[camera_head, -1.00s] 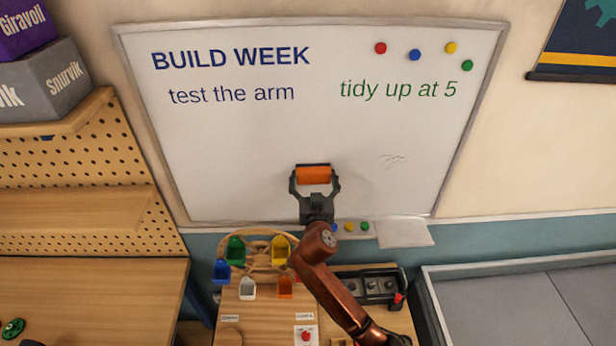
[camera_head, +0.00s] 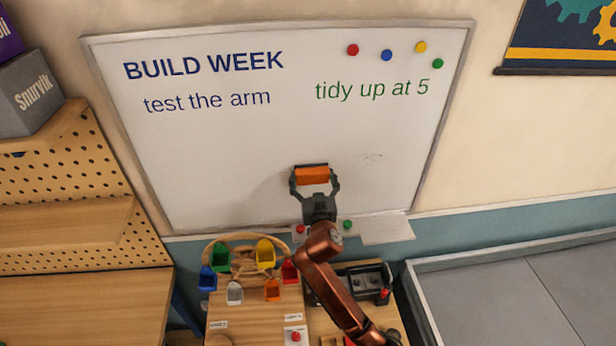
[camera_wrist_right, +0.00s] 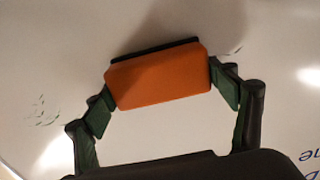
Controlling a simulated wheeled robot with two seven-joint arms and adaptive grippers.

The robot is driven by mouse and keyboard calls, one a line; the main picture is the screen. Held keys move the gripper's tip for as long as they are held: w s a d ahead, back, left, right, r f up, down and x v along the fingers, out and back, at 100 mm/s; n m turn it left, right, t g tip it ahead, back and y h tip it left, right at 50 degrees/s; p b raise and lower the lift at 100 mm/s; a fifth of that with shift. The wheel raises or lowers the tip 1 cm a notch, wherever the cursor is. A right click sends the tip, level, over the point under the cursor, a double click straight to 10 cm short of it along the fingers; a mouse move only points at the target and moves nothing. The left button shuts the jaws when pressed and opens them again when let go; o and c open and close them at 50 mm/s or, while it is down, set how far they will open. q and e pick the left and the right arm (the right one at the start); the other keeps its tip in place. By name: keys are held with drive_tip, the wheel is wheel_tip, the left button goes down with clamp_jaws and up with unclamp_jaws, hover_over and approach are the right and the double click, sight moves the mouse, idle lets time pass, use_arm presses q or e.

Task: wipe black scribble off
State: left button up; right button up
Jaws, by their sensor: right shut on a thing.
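The whiteboard (camera_head: 230,150) hangs on the wall with blue and green writing. A faint grey scribble (camera_head: 373,158) is on its lower right part. It also shows at the left in the right wrist view (camera_wrist_right: 42,110). My right gripper (camera_head: 313,182) is shut on an orange eraser with a dark pad (camera_head: 312,175), also seen in the right wrist view (camera_wrist_right: 160,78). The eraser is at the board's lower middle, left of and slightly below the scribble. Its dark pad faces the board; I cannot tell whether it touches. My left gripper is not in view.
Blue writing "BUILD WEEK" (camera_head: 204,65) and green writing "tidy up at 5" (camera_head: 372,90) lie above. Several round magnets (camera_head: 387,55) sit at the upper right. A workbench with coloured bins (camera_head: 265,255) stands below. The board between eraser and scribble is clear.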

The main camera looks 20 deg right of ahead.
sight(300, 180)
drive_tip(key=shift+a, duration=0.1)
drive_tip(key=shift+w+a+b, duration=0.3)
drive_tip(key=shift+a, duration=0.65)
drive_tip(key=shift+w+a+b, duration=0.3)
drive_tip(key=shift+a, duration=0.6)
drive_tip(key=shift+w+a+b, duration=0.35)
drive_tip(key=shift+a+b, duration=0.15)
drive_tip(key=shift+a, duration=0.7)
drive_tip(key=shift+w+a+b, duration=0.35)
drive_tip(key=shift+a+b, duration=0.2)
drive_tip(key=shift+a, duration=0.65)
drive_tip(key=shift+w+a+b, duration=0.35)
drive_tip(key=shift+a+b, duration=0.15)
drive_tip(key=shift+a, duration=0.7)
drive_tip(key=shift+s, duration=0.15)
